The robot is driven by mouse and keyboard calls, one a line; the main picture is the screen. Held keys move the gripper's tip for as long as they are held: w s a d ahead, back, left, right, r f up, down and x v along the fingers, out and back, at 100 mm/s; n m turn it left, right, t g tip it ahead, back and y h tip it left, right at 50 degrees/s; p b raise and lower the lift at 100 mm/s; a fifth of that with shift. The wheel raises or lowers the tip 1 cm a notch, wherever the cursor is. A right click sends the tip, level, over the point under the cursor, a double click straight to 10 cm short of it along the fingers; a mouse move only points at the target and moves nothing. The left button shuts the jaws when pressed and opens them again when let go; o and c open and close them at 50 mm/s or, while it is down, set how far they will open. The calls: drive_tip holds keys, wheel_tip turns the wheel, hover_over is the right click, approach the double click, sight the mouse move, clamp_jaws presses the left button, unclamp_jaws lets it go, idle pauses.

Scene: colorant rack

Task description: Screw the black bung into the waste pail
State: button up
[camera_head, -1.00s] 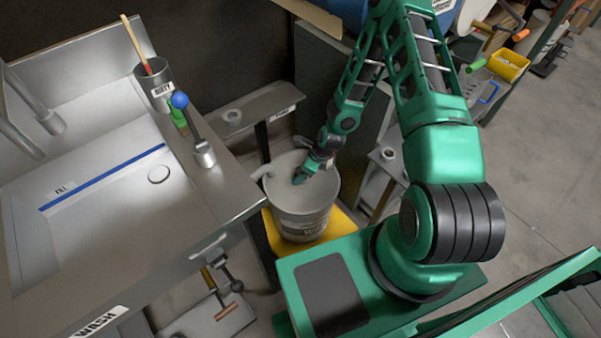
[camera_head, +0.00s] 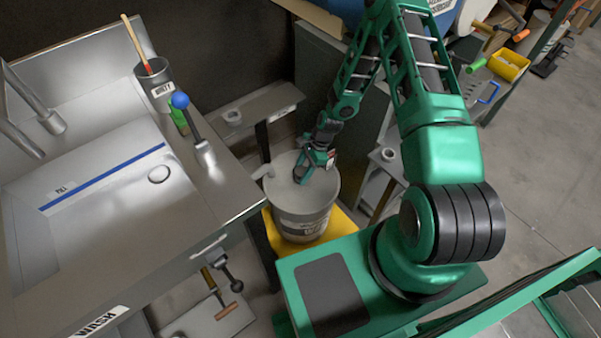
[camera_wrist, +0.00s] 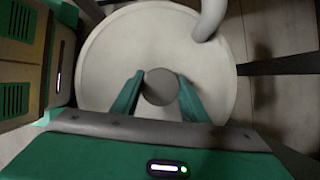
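The waste pail (camera_head: 303,222) is a light grey bucket with a pale lid and a label, standing on a yellow base. My gripper (camera_head: 303,176) points down at the lid. In the wrist view the pale lid (camera_wrist: 110,60) fills the middle, and my gripper (camera_wrist: 160,82) has one green finger on each side of a dark grey round disc, the bung (camera_wrist: 160,87). The fingertips meet the bung's edges on both sides. The bung lies near the lid's middle; how deep it sits cannot be seen. In the head view my gripper hides the bung.
A curved pale spout (camera_wrist: 209,20) rises from the lid's edge. The steel sink bench (camera_head: 110,250) stands left of the pail. A narrow shelf (camera_head: 262,104) is behind it, and a grey stand (camera_head: 383,170) is to the right.

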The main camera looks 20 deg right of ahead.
drive_tip(key=c, duration=0.4)
drive_tip(key=m+t, duration=0.2)
drive_tip(key=m, duration=0.3)
drive_tip(key=m+t+h, duration=0.1)
drive_tip(key=m, duration=0.3)
drive_tip(key=shift+w, duration=0.1)
drive_tip(key=m, duration=0.2)
drive_tip(key=m+t+h, duration=0.1)
drive_tip(key=m, duration=0.1)
drive_tip(key=shift+d+m+h, duration=0.1)
drive_tip(key=shift+m+h, duration=0.2)
drive_tip(key=shift+m, duration=0.1)
drive_tip(key=o, duration=1)
